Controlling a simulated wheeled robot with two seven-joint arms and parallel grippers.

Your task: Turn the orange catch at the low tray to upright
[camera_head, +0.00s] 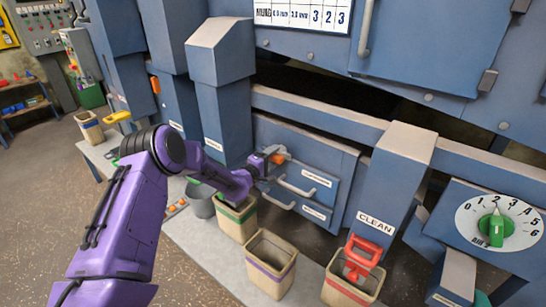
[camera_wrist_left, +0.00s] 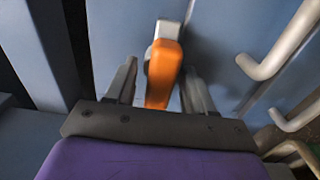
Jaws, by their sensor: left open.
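The orange catch (camera_head: 279,158) is on the blue cabinet front, at the upper left of the low tray panel (camera_head: 318,180) with its white handles. My left gripper (camera_head: 269,156) is at the catch and partly hides it in the head view. In the left wrist view the orange catch (camera_wrist_left: 163,80) stands between the two open fingers of my left gripper (camera_wrist_left: 159,88), with a grey mount at its far end. I see a gap on both sides of it. I cannot tell its exact angle. My right gripper is not in view.
White bar handles (camera_wrist_left: 281,50) stick out right of the catch. A blue chute (camera_head: 222,95) stands left of the catch.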

